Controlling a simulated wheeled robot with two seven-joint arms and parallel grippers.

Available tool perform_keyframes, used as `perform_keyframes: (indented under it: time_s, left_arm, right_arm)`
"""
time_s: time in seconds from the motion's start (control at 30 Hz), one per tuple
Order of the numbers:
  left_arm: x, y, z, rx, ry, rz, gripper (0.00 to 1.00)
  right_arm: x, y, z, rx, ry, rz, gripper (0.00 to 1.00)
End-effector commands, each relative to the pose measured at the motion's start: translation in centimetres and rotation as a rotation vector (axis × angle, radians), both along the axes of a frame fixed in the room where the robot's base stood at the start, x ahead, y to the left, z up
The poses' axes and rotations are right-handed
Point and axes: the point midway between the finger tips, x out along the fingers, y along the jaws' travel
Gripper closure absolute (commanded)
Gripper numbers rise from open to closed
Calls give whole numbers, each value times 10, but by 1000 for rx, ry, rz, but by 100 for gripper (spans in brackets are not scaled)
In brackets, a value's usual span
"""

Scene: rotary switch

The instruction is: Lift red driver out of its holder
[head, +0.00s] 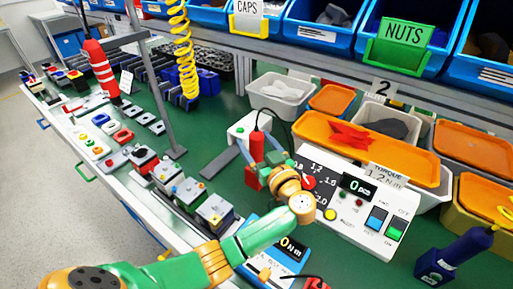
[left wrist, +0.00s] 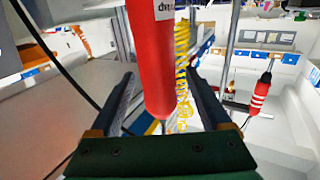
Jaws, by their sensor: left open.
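The red driver (head: 257,146) stands roughly upright beside the white torque controller, with a black cable at its top. In the left wrist view the red driver (left wrist: 151,60) is large and sits between my fingers. My left gripper (head: 254,142) reaches it from the front; its two dark fingers stand either side of the driver. The left wrist view shows the left gripper (left wrist: 161,80) open, with gaps beside the driver. The holder is mostly hidden behind my gripper, and I cannot tell its shape. My right gripper is not in view.
The torque controller (head: 345,205) with dial and switches stands right of my wrist. A white box (head: 243,128) is behind the driver. A striped red driver (head: 98,68) hangs at the left, near a yellow coiled hose (head: 183,50). Orange trays and blue bins line the back.

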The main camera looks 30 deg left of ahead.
Motion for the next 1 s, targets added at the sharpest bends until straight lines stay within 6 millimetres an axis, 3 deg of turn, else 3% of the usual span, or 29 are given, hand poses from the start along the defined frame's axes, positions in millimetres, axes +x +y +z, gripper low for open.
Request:
perform_keyframes:
  time_s: [0.17,0.4,0.47,0.83,1.0]
  left_arm:
    - [0,0,-1,0,0,0,21]
    - [0,0,-1,0,0,0,86]
    - [0,0,-1,0,0,0,100]
    - [0,0,2,0,-2,-1,100]
    - [0,-1,37,-4,-11,-1,100]
  right_arm:
    - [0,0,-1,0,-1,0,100]
    - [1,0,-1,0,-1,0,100]
    - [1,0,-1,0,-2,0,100]
    - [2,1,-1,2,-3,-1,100]
    - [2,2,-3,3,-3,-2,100]
